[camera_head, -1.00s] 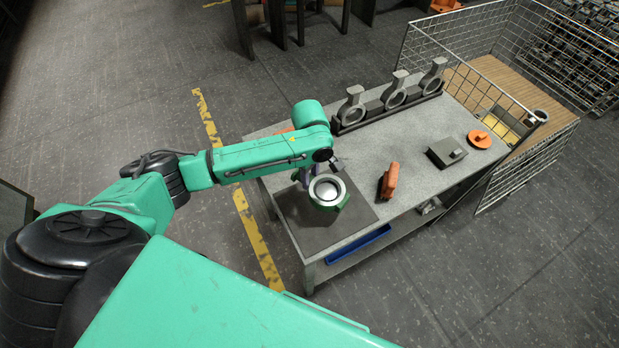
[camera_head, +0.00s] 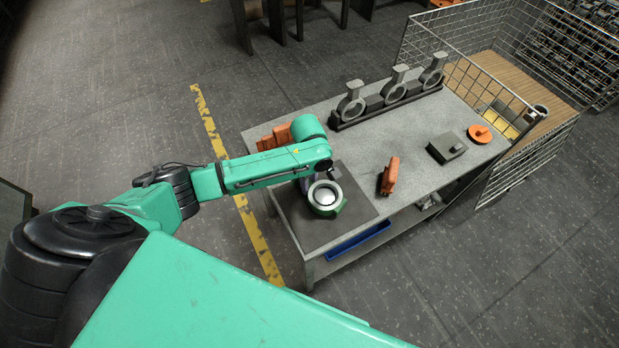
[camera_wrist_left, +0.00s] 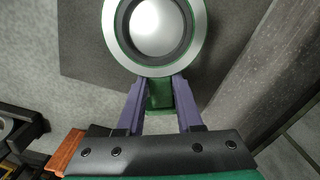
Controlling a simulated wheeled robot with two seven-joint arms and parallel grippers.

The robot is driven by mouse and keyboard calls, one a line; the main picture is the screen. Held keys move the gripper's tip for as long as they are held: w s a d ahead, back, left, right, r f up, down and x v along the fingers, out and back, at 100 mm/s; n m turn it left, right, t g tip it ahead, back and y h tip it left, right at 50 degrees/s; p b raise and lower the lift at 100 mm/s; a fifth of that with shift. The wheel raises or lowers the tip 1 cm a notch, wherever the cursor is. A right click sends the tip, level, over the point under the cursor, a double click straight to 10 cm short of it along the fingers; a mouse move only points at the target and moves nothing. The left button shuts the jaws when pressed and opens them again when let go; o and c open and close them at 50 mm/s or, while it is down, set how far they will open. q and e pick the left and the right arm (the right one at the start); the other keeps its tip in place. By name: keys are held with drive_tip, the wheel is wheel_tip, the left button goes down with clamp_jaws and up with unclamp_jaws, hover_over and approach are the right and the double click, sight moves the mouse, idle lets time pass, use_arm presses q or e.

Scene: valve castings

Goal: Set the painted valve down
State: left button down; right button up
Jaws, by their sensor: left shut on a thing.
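The painted valve (camera_head: 325,198) is green with a grey metal ring and a pale domed centre. It is at the dark mat (camera_head: 358,225) on the near left end of the table; I cannot tell whether its underside touches the mat. My left gripper (camera_head: 308,184) is shut on the valve, partly hidden under my forearm. In the left wrist view, the two purple fingers (camera_wrist_left: 160,98) clamp a green neck (camera_wrist_left: 160,95) below the ring (camera_wrist_left: 153,32). My right gripper is not in view.
A dark rack with several grey valve castings (camera_head: 351,104) stands along the table's back edge. Orange blocks (camera_head: 275,138) lie behind my forearm. A wire cage (camera_head: 470,85) stands beyond.

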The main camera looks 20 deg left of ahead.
use_arm(q)
drive_tip(key=shift+w+d+f, duration=0.1)
drive_tip(key=shift+f, duration=0.05)
drive_tip(key=shift+f, duration=0.15)
idle(0.5)
drive_tip(key=shift+c, duration=2.4)
unclamp_jaws()
drive_tip(key=shift+s+f, duration=0.25)
drive_tip(key=shift+s, duration=0.05)
wheel_tip(320, 180, up, 15)
drive_tip(key=shift+w, duration=0.15)
